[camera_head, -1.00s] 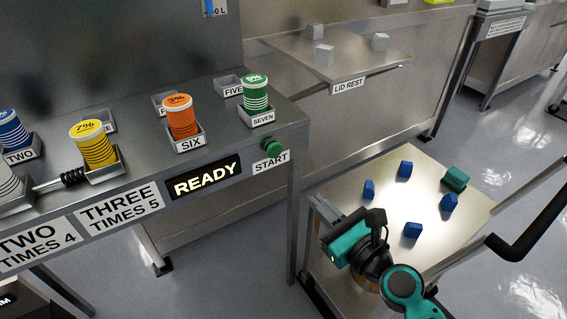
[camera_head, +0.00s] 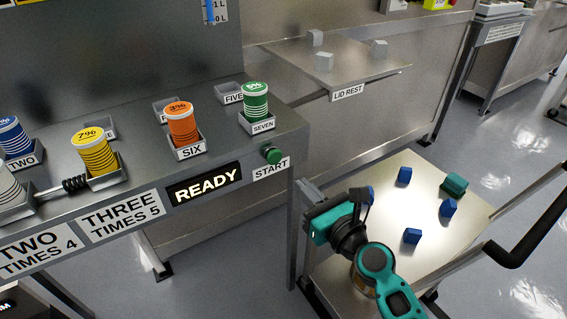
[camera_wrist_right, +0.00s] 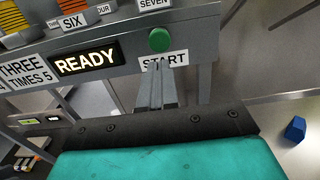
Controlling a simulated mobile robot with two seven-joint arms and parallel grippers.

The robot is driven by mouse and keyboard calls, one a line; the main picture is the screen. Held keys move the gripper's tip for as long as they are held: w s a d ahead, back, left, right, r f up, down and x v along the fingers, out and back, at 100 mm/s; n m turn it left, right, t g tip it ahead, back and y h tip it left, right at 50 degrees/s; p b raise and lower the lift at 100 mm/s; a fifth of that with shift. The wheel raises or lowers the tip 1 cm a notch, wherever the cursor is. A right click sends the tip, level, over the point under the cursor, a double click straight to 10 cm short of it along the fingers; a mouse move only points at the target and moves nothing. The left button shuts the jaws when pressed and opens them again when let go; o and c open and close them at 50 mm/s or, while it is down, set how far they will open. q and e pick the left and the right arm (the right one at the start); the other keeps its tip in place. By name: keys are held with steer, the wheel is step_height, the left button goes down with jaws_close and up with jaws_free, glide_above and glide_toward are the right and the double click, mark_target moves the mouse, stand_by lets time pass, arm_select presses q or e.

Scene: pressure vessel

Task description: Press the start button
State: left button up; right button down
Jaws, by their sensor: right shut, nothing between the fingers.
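The green round start button (camera_head: 271,154) sits on the front edge of the steel bench, above the START label (camera_head: 270,169). It also shows in the right wrist view (camera_wrist_right: 159,40). The READY display (camera_head: 205,184) is lit to its left. My right gripper (camera_head: 304,186) is shut and empty, to the right of and below the button in the head view. In the right wrist view its closed fingers (camera_wrist_right: 157,68) point toward the button, with their tips just below it over the START label. I see no clear contact with the button. My left gripper is not in view.
Colored canisters stand in numbered holders on the bench (camera_head: 240,135), including the green one (camera_head: 255,101) near the button. A steel cart (camera_head: 370,262) with blue blocks is below my right arm. The lid rest shelf (camera_head: 350,70) is behind.

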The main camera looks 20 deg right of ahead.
mark_target(276, 158)
steer(key=x, duration=0.7)
steer(key=shift+w, duration=0.1)
steer(key=shift+w+a, duration=0.15)
steer(key=shift+w, duration=0.4)
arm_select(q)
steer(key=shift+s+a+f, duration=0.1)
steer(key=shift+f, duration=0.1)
arm_select(e)
steer(key=shift+w, duration=0.1)
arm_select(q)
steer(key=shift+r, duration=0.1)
